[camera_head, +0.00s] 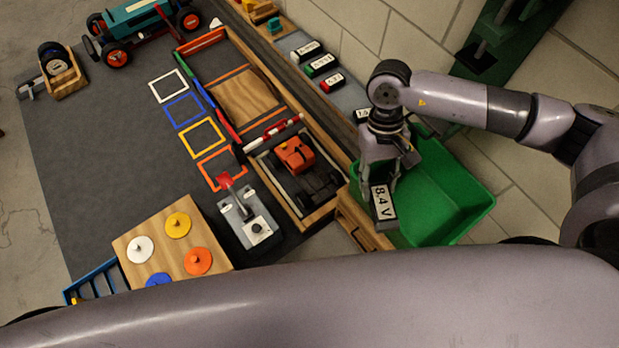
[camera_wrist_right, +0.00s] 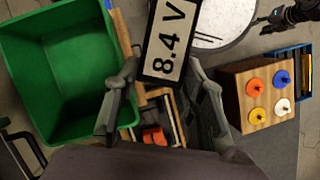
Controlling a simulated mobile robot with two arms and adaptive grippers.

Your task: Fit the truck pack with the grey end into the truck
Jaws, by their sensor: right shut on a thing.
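My right gripper (camera_head: 380,172) is shut on a battery pack (camera_head: 381,200) labelled 8.4 V, held hanging over the left edge of the green bin. Its lower end looks dark grey. In the right wrist view the pack (camera_wrist_right: 167,42) sticks out beyond the fingers (camera_wrist_right: 165,80). The truck (camera_head: 296,153), orange and black, stands in a wooden-framed bay left of the pack, apart from it. It shows partly between the fingers in the wrist view (camera_wrist_right: 154,136). A dark jointed part at that view's top right, seemingly my left gripper (camera_wrist_right: 290,14), is too cropped to read.
The green bin (camera_head: 452,205) stands right of the bay. Several packs, including a green-ended (camera_head: 320,65) and a red-ended one (camera_head: 332,83), lie along the back ledge. A grey control box (camera_head: 247,215) and a wooden peg board (camera_head: 172,243) are left. A teal car (camera_head: 143,22) is far left.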

